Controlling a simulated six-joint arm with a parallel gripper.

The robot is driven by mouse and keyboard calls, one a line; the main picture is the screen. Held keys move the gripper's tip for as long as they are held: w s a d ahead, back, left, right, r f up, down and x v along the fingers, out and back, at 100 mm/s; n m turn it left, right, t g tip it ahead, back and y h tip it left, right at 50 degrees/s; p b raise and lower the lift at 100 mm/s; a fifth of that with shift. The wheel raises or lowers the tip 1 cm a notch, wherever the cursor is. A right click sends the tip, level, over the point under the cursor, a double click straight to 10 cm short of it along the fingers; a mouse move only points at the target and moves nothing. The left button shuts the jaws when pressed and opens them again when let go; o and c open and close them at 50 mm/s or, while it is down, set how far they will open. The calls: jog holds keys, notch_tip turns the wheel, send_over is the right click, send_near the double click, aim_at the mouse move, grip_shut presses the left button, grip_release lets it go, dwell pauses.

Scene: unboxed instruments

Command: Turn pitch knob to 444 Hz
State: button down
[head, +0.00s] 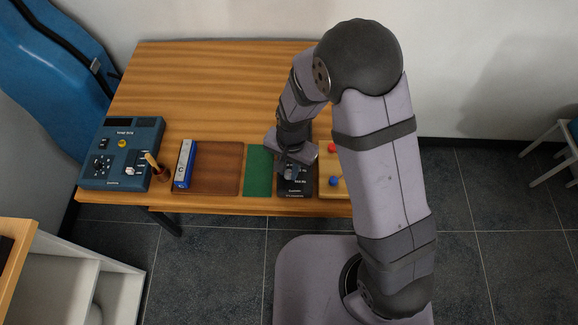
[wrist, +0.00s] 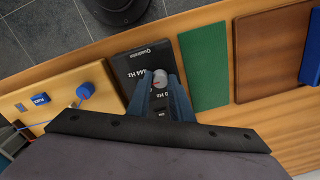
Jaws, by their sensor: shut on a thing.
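A black box (head: 292,188) with white lettering lies near the front edge of the table; it also shows in the wrist view (wrist: 128,66). Its pitch knob (wrist: 160,76) is a small round grey knob with a reddish mark. A "444 Hz" label is beside the knob on the left, and another Hz label on the right is partly covered. My gripper (wrist: 161,88) points down over the box, its two fingers shut on the knob's sides. In the head view my gripper (head: 296,163) hides the knob. The knob's exact setting is too small to read.
A wooden board (head: 331,190) with red and blue knobs is close on the right. On the left are a green mat (head: 259,172), a brown board (head: 211,168), a blue-white box (head: 185,165) and a blue console (head: 123,170). The back of the table (head: 200,85) is clear.

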aim_at(289, 173)
jog(key=shift+w+r+m+p, duration=0.1)
jog(key=shift+m+p, duration=0.35)
jog(key=shift+m, duration=1.85)
jog(key=c, duration=1.6)
grip_release()
jog(key=shift+r, duration=0.1)
jog(key=shift+r+b, duration=0.8)
jog(key=shift+r, duration=2.75)
